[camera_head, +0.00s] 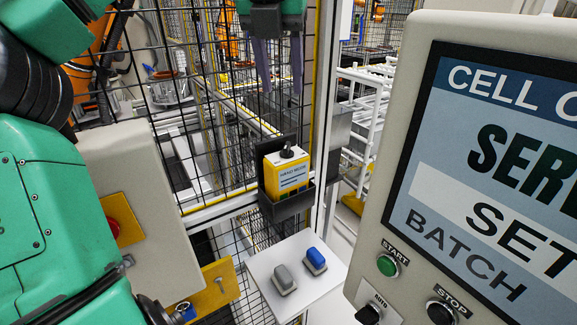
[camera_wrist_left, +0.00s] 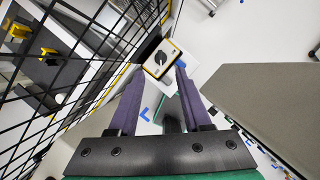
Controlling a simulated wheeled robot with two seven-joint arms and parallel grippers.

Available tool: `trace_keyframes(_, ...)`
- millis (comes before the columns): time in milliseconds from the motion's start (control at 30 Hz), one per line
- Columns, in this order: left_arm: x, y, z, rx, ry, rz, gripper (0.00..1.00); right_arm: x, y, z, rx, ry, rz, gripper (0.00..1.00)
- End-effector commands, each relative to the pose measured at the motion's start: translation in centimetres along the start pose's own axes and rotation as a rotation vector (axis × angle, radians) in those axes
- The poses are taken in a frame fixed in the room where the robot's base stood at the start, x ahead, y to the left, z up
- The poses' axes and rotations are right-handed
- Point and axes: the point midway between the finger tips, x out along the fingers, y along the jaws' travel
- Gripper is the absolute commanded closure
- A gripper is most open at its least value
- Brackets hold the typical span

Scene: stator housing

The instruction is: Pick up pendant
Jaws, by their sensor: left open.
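The pendant (camera_head: 287,172) is a yellow box with a grey face, a dark knob on top and green at its lower edge. It stands upright in a black holder (camera_head: 288,208) on the fence. My left gripper (camera_head: 279,92) hangs above it with purple fingers apart and empty. In the left wrist view the pendant (camera_wrist_left: 161,60) shows just past and between the fingertips of the left gripper (camera_wrist_left: 158,71), knob towards me. Its lower part is hidden by the holder. My right gripper is not in view.
A black mesh fence (camera_head: 225,110) with yellow-edged posts stands behind and left of the pendant. A large control panel (camera_head: 425,90) fills the right. A white shelf (camera_head: 258,275) below holds a grey block (camera_head: 284,279) and a blue block (camera_head: 316,260).

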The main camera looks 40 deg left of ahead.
Motion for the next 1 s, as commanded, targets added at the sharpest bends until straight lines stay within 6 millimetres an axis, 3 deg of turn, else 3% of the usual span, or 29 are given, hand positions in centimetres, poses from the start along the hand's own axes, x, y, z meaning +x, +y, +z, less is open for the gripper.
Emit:
trace_keyframes(300, 7.2, 0.0, 0.0, 0.003, 0.006, -0.003, 0.51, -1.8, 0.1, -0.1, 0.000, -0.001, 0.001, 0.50)
trace_keyframes(700, 13.4, 0.4, -0.2, 0.002, 0.006, -0.002, 0.51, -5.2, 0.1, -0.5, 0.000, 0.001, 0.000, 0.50)
trace_keyframes(933, 14.1, 0.5, -0.2, 0.001, 0.001, -0.001, 0.51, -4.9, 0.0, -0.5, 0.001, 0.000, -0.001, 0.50)
trace_keyframes(1000, 14.1, 0.5, -0.2, 0.001, 0.001, -0.001, 0.78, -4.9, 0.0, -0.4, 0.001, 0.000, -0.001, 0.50)
